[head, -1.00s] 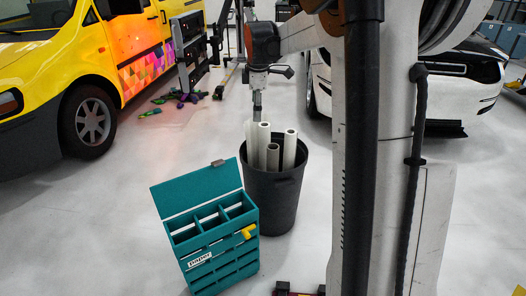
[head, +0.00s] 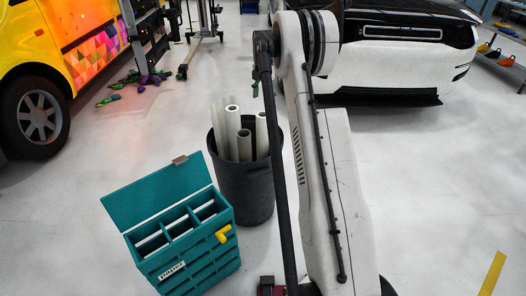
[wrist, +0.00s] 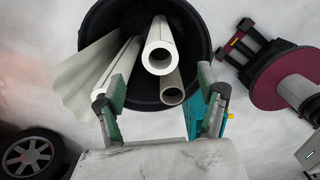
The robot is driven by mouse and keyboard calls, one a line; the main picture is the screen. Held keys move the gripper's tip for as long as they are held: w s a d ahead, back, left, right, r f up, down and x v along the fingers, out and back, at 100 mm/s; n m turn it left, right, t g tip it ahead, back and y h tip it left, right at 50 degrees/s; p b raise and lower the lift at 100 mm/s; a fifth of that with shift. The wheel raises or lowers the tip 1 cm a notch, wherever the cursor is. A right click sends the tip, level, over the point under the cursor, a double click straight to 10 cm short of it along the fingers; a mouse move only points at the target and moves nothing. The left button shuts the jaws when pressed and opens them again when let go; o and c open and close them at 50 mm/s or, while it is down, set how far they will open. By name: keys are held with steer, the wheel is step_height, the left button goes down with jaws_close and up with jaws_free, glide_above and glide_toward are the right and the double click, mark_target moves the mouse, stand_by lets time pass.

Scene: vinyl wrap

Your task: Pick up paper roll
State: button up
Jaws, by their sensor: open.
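Several pale paper rolls stand upright in a black bin (head: 245,190) in the head view, among them a white tube (head: 232,130) and a grey one (head: 244,146). In the wrist view, I look down into the bin (wrist: 196,22). A thick white roll (wrist: 158,52) lies ahead between my fingers, a thinner tube (wrist: 172,88) is just below it, and another tube (wrist: 122,66) is at the left, near the left finger. My gripper (wrist: 162,82) is open, with its green-padded fingers apart and nothing clamped between them. In the head view I cannot clearly make out its fingers.
A teal box (head: 190,262) with a raised lid, open compartments and a yellow handle (head: 223,234) stands close by the bin. A yellow van (head: 30,60) is at the left and a white car (head: 400,65) behind at the right. Open floor lies to the right.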

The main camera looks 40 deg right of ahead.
mark_target(263, 123)
steer(key=f+b, duration=0.4)
steer(key=f, duration=0.9)
steer(key=shift+a, duration=0.2)
steer(key=shift+c, duration=0.5)
jaws_close()
